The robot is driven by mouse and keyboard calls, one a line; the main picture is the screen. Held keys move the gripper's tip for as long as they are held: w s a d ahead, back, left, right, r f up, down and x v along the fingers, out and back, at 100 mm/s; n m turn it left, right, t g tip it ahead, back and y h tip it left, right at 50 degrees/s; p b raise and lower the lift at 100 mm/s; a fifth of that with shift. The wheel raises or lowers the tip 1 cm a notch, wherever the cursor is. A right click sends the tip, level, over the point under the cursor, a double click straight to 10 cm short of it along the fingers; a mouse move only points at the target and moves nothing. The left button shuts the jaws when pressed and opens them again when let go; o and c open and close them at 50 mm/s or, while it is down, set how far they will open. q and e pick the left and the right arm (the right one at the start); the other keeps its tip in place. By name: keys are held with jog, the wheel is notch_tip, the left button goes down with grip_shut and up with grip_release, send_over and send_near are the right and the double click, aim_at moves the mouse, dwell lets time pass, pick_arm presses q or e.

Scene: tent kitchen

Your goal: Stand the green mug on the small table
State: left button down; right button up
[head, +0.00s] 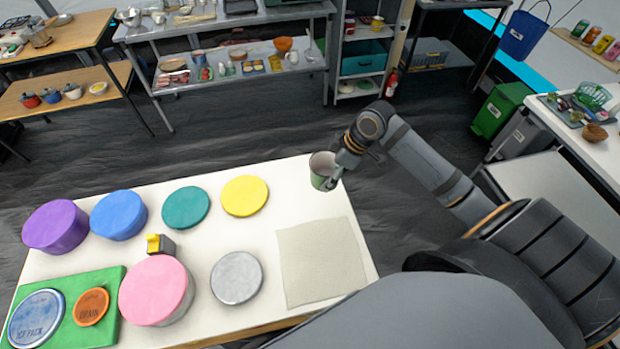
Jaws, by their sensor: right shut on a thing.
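The green mug (319,168) is at the far right corner of the small white table (213,265). My right gripper (334,178) is shut on the mug at its right side. The mug looks roughly upright with its opening up. I cannot tell whether its base touches the table or hangs above it. My right arm comes in from the right. My left gripper is not in view.
The table holds several round containers, purple (56,227), blue (119,215), teal (186,208), yellow (245,196), pink (156,291) and grey (236,278). A beige cloth (321,262) lies at the right. A green board (107,326) is at the front left.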

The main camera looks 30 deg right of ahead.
aim_at(326, 156)
jog(key=w+f, duration=0.2)
jog(key=w+a+f, duration=0.1)
jog(key=w+f, duration=0.1)
jog(key=w, duration=0.1)
jog(key=w+f, duration=0.2)
jog(key=shift+w+a+f, duration=0.15)
jog(key=shift+a+f, duration=0.1)
jog(key=shift+a, duration=0.05)
jog(key=shift+w+f, duration=0.15)
jog(key=shift+f, duration=0.85)
jog(key=shift+w+f, duration=0.15)
jog(key=shift+f, duration=0.8)
jog(key=o, duration=1.4)
jog(key=shift+f, duration=0.1)
jog(key=v, duration=1.2)
jog(key=shift+a, duration=0.15)
